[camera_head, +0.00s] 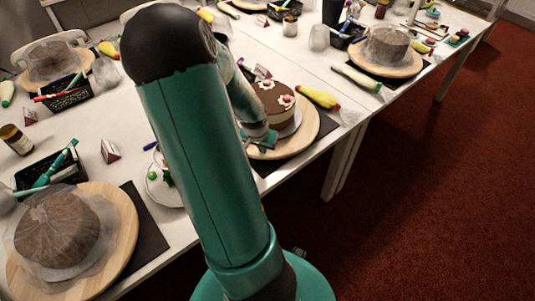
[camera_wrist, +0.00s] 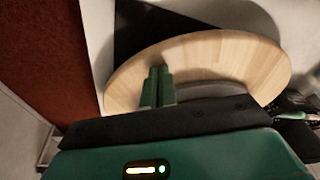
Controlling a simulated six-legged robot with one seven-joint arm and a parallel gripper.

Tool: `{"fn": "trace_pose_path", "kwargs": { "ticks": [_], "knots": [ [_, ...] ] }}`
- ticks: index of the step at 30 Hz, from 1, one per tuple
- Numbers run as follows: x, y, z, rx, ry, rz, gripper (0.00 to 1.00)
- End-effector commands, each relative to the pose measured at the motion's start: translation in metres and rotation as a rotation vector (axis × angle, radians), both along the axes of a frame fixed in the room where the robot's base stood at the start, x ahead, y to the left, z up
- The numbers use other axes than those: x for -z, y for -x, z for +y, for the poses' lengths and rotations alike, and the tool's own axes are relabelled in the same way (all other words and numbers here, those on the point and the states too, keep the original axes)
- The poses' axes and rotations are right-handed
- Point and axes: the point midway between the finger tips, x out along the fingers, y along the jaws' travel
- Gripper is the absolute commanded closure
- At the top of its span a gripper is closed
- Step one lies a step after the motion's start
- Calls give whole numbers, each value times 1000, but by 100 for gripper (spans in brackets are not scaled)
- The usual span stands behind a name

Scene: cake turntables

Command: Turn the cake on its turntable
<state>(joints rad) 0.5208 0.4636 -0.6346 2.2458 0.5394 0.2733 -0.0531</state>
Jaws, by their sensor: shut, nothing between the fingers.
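A chocolate cake (camera_head: 272,94) with pink and white decorations sits on a round wooden turntable (camera_head: 307,122), partly hidden behind my arm. My gripper (camera_head: 262,140) is at the near edge of the turntable, in front of the cake. In the wrist view my gripper's green fingers (camera_wrist: 158,84) are shut together with nothing between them, over the pale wooden turntable (camera_wrist: 225,52). A grey curved edge shows on the disc beside the fingers, and my gripper's body hides what lies beyond it. I cannot tell whether the fingertips touch the wood.
A covered cake (camera_head: 56,228) on another wooden turntable (camera_head: 120,215) stands at the near left. Another covered cake (camera_head: 387,45) stands at the upper right. A yellow piping bag (camera_head: 318,97) lies right of the chocolate cake. A black basket (camera_head: 50,178) and a small plate crowd the left side.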

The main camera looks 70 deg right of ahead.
Motion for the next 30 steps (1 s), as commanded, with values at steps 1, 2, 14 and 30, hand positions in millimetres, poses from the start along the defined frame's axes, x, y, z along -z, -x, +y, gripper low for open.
{"fn": "trace_pose_path", "kwargs": {
  "ticks": [1,2,14,30],
  "knots": [
    [0,9,-4,8,0,0,100],
    [0,13,-5,7,0,0,100],
    [0,51,-23,3,0,0,100],
    [0,72,-43,7,2,0,100]
  ]
}}
